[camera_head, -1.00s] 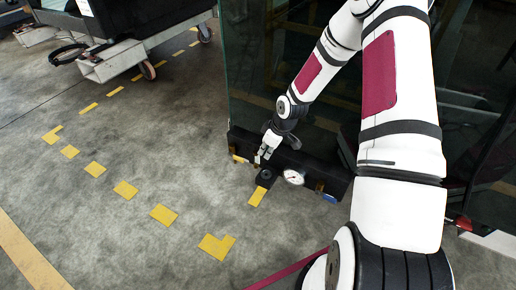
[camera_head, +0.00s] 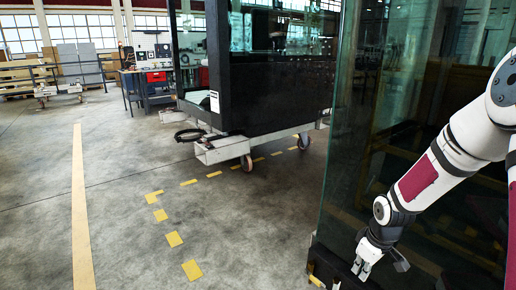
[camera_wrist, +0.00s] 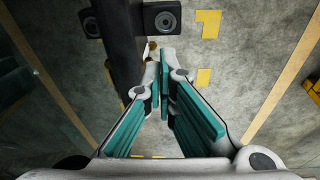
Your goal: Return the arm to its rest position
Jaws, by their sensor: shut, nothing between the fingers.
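My gripper (camera_head: 364,268) is at the lower right of the head view, at the end of my white and dark red arm, in front of a glass panel (camera_head: 345,120). In the wrist view my gripper (camera_wrist: 163,58) points down towards the floor, its teal-padded fingers brought together at the tips with nothing between them. A dark bar (camera_wrist: 118,50) runs beside the fingers on the left. A black block with a round fitting (camera_wrist: 166,20) lies beyond the fingertips.
A black trolley (camera_head: 265,80) on a light wheeled frame stands at the upper middle. A workbench (camera_head: 150,88) is farther back. Yellow floor marks (camera_head: 173,239) and a long tan stripe (camera_head: 82,200) cross the grey floor. The floor at left is clear.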

